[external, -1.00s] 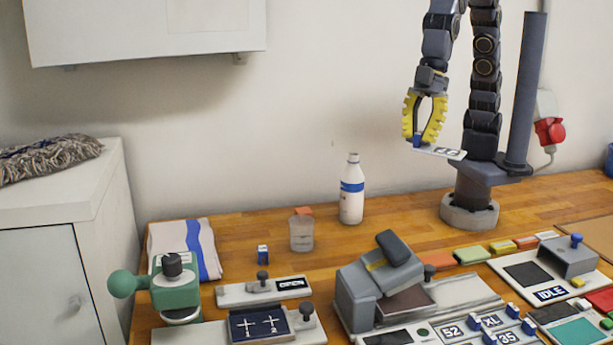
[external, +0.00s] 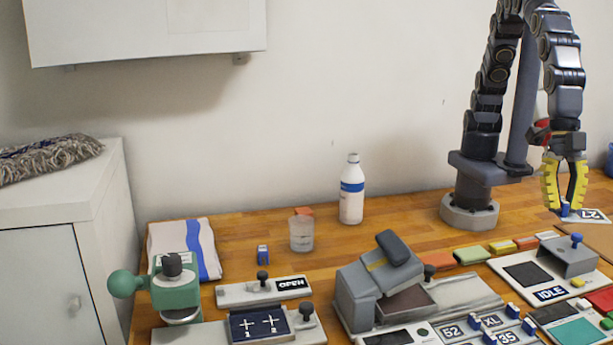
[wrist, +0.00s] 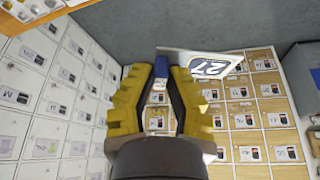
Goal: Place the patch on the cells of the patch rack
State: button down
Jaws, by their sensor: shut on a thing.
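In the wrist view my gripper (wrist: 160,75) grips the blue knob, and the patch (wrist: 207,66) sticks out to the right, tilted. Beyond it in the wrist view are rows of labelled cells (wrist: 243,120), white on the left and wood-toned on the right. I cannot tell for sure which of these is the patch rack.
A panel with blue-knobbed plates marked 52, XL and 35 (external: 487,328) lies at the front. A grey press (external: 366,290), an IDLE-marked unit (external: 545,275), a green device (external: 175,290), a bottle (external: 351,190) and a cup (external: 301,233) stand on the bench.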

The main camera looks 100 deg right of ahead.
notch_tip(320, 180, down, 26)
jog(key=shift+f, duration=0.1)
dwell(0.5)
jog(key=shift+f, duration=0.25)
dwell(0.3)
jog(key=c, duration=1.1)
grip_release()
jog(key=shift+r, duration=0.1)
jog(key=v, duration=1.1)
jog(key=shift+d+r, duration=0.2)
jog(key=shift+r, duration=0.15)
